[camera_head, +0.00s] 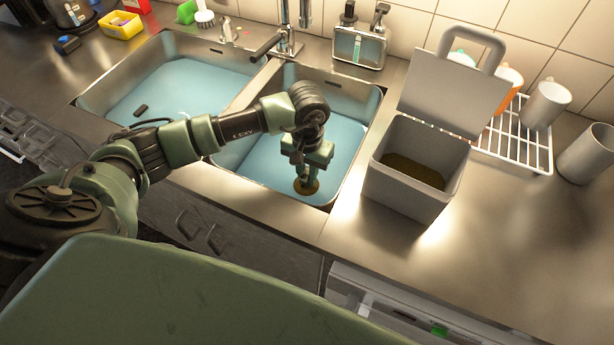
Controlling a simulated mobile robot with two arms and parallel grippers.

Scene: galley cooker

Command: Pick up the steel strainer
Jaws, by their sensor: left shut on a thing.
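The strainer (311,189) is a small round disc, brownish-gold in this light, low in the right sink basin (350,130). My left gripper (306,180) points straight down into that basin and is shut on the strainer. The fingers hide the middle of the disc. I cannot tell whether the strainer still touches the basin floor. My right gripper is not in view.
A grey caddy (410,200) with its lid up and dark contents stands right of the basin. Behind it are a white rack (515,140) and mugs. The faucet (285,45) rises behind the sinks. The front right counter is clear.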

